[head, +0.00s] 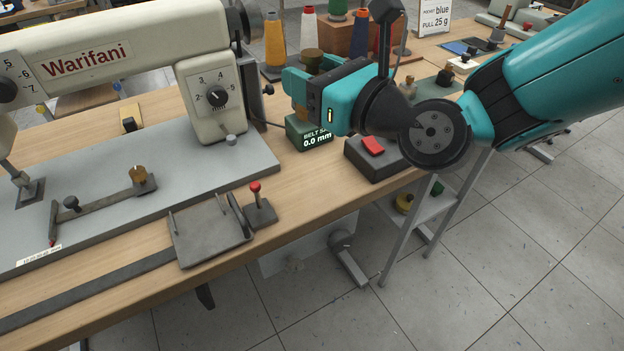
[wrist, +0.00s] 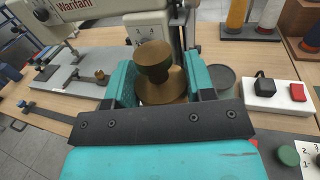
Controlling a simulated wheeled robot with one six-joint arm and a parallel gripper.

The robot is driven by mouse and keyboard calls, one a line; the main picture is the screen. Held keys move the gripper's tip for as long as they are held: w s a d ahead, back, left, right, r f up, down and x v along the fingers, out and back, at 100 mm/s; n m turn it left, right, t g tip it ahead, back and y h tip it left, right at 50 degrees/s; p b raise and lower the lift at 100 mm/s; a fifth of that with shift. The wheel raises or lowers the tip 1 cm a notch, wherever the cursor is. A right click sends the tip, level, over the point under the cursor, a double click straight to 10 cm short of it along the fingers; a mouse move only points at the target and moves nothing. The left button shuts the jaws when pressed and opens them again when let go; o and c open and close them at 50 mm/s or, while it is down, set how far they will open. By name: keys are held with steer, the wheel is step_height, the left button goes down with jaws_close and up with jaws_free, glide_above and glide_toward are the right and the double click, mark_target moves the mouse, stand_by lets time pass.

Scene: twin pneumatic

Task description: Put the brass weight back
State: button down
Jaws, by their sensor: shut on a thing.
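My gripper (head: 304,84) is shut on the brass weight (wrist: 153,62), a knobbed cylinder. Its dark knob top also shows in the head view (head: 312,57), sticking up above the teal fingers. In the wrist view the weight stands upright between the two teal fingers of the gripper (wrist: 158,84). Its lower part is mostly hidden by the gripper. In the head view the gripper is over the bench behind the belt sag display (head: 310,138), which reads 0.0 mm. I cannot tell whether the weight touches anything below.
A grey sewing machine (head: 130,45) marked Warifani stands at left on its plate. A dark box with a red switch (head: 373,146) is at the bench edge. Thread cones (head: 275,40) stand behind the gripper. A grey round dish (wrist: 222,78) lies right of the fingers.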

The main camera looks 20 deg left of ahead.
step_height(320, 180, down, 16)
steer(key=b, duration=0.9)
steer(key=shift+f, duration=0.15)
steer(key=shift+c, duration=2.4)
jaws_free()
steer(key=shift+f, duration=0.1)
steer(key=shift+r, duration=0.25)
steer(key=b+v, duration=1)
steer(key=v, duration=0.2)
